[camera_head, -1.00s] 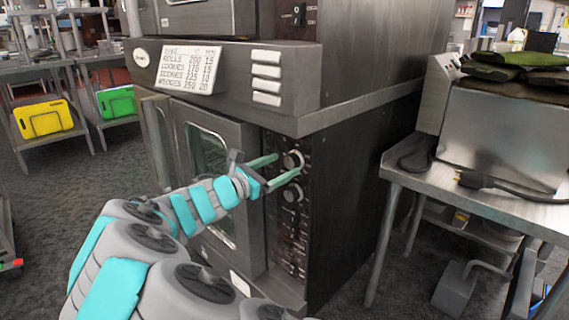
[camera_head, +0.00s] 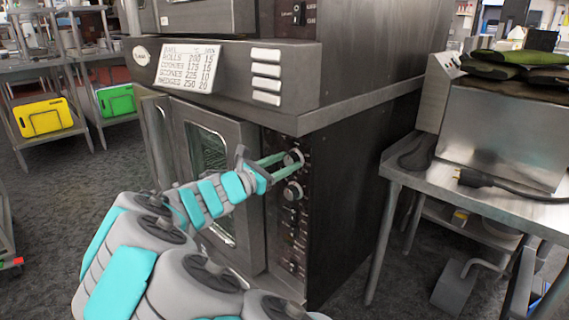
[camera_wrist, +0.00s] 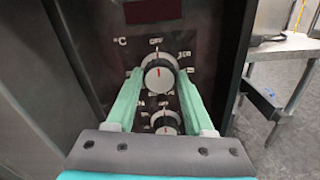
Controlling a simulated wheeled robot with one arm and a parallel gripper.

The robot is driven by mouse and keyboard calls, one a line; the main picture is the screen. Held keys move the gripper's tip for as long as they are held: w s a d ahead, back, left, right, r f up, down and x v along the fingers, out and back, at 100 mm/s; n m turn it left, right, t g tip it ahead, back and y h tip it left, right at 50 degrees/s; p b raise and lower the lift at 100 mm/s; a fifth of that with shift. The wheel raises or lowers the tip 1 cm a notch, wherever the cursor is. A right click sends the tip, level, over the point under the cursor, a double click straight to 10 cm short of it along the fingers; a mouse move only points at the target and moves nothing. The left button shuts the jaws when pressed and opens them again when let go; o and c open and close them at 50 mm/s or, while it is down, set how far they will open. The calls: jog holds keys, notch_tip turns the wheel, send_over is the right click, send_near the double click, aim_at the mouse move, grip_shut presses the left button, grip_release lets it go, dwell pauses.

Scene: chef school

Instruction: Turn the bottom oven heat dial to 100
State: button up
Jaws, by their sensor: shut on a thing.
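The bottom oven (camera_head: 340,200) has a dark control panel with two round silver dials, one above the other. The upper dial (camera_wrist: 158,78) is the heat dial, ringed by a scale with "°C", "OFF" at the top and "300" at the upper right. Its short red mark points up, near "OFF". My gripper (camera_wrist: 159,84) has its green fingers on the left and right sides of this dial, shut on it. The dial also shows in the head view (camera_head: 294,158), beside the fingertips. The lower dial (camera_wrist: 165,123) sits just below, partly behind my gripper.
The oven door (camera_head: 210,150) with its window is left of the panel. A sign (camera_head: 187,67) and several pale buttons (camera_head: 266,76) are above. A steel table (camera_head: 490,195) stands to the right, with floor between it and the oven.

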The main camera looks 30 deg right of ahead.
grip_shut()
jog(key=shift+f+m+b, duration=0.1)
jog(key=shift+m+b, duration=0.3)
jog(key=shift+m, duration=0.1)
jog(key=m+b, duration=0.4)
jog(key=shift+s+d+f+m, duration=0.1)
jog(key=shift+f+m, duration=0.05)
jog(key=shift+m, duration=0.25)
jog(key=m+b, duration=0.4)
jog(key=shift+m, duration=0.3)
jog(key=shift+m+b, duration=0.7)
jog(key=shift+b, duration=0.05)
